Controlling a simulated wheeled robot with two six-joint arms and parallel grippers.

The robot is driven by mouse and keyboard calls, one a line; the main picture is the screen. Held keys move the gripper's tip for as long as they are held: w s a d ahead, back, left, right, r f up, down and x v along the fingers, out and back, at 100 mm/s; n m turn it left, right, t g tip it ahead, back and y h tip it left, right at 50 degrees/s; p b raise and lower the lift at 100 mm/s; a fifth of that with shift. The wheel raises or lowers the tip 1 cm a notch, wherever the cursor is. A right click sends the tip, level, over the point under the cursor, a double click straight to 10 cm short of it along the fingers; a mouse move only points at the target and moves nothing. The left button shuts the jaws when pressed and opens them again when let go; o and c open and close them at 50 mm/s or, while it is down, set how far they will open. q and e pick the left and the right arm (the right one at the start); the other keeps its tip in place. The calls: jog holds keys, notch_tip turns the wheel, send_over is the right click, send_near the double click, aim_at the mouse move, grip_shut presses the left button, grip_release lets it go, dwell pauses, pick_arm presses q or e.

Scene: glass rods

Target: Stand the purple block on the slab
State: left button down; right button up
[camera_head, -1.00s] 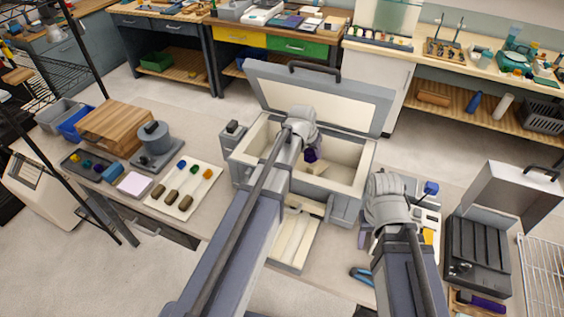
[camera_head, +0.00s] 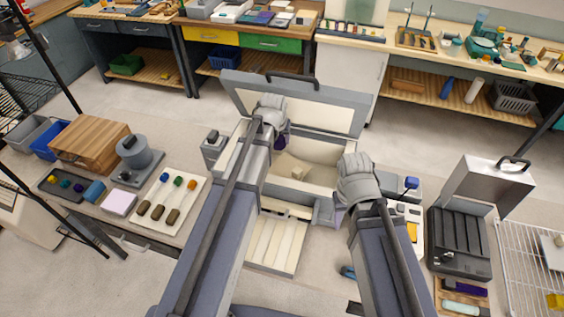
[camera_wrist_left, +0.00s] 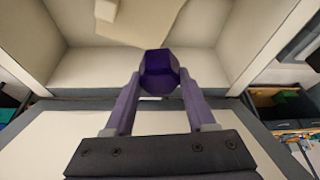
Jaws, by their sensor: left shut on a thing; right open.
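The purple block (camera_wrist_left: 160,72), dark and many-sided, is between the fingertips of my left gripper (camera_wrist_left: 160,80) in the left wrist view. My left gripper is shut on it, above the inside of the open box. In the head view my left wrist mostly covers the block; a purple patch (camera_head: 281,141) shows beside it. A pale slab (camera_head: 289,174) lies on the box floor, and it also shows at the top of the left wrist view (camera_wrist_left: 145,22), apart from the block. A small pale piece (camera_wrist_left: 107,10) is on it. My right gripper (camera_head: 342,208) is open at the box's right front; its fingertips are largely hidden.
The box (camera_head: 325,175) has raised walls and its lid (camera_head: 295,105) stands open behind. A dark case (camera_head: 458,245) and wire rack (camera_head: 525,265) are to the right.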

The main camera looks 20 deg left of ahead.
pick_arm(q)
jog(key=shift+f+b, duration=5.2)
jog(key=shift+r, duration=0.15)
jog(key=shift+c, duration=1.1)
grip_release()
